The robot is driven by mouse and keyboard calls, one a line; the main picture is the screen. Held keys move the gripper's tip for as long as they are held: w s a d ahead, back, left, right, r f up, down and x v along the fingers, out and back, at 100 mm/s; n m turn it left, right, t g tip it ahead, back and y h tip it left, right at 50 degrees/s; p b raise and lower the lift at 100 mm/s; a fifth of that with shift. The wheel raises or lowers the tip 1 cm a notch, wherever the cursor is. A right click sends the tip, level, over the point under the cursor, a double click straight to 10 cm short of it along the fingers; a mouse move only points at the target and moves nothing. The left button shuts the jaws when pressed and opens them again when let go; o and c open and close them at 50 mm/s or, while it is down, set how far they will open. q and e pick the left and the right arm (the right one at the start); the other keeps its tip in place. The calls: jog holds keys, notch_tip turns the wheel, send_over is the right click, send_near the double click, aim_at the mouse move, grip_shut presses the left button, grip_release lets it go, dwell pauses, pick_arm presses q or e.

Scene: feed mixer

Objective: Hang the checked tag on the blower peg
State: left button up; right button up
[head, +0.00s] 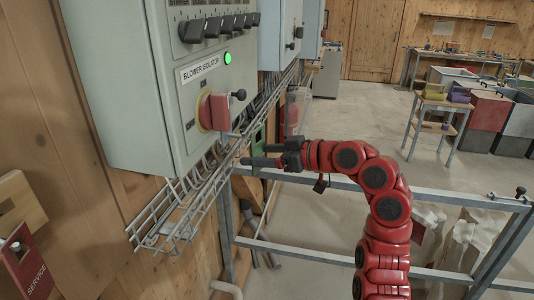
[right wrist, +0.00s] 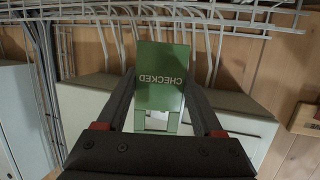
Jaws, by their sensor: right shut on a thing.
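The checked tag is a green plate with white upside-down lettering in the right wrist view (right wrist: 161,78). In the head view a green strip of it (head: 258,137) shows at my right gripper's fingers. My right gripper (head: 256,155) is shut on the tag, below and right of the blower isolator box. The blower peg (head: 239,95) is a short black knob-ended peg beside the red rotary switch (head: 216,112), under the lit green lamp. The tag is apart from the peg and below it. My left gripper is not in view.
A wire cable tray (head: 190,200) runs below the grey blower box (head: 125,90), close to my right gripper. A grey metal rail frame (head: 440,195) stands beyond my right arm. A red SERVICE tag (head: 28,262) hangs at the left.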

jog(key=shift+w+a+p, duration=0.15)
jog(key=shift+a, duration=0.45)
jog(key=shift+w+a+p, duration=0.15)
jog(key=shift+a, duration=0.45)
jog(key=shift+w+a+f+b, duration=0.3)
jog(key=shift+a+b, duration=0.15)
jog(key=shift+a, duration=0.15)
jog(key=shift+w+a+f+b, duration=0.15)
jog(key=shift+a+f+b, duration=0.1)
jog(key=shift+a+b, duration=0.3)
jog(key=o, duration=1.3)
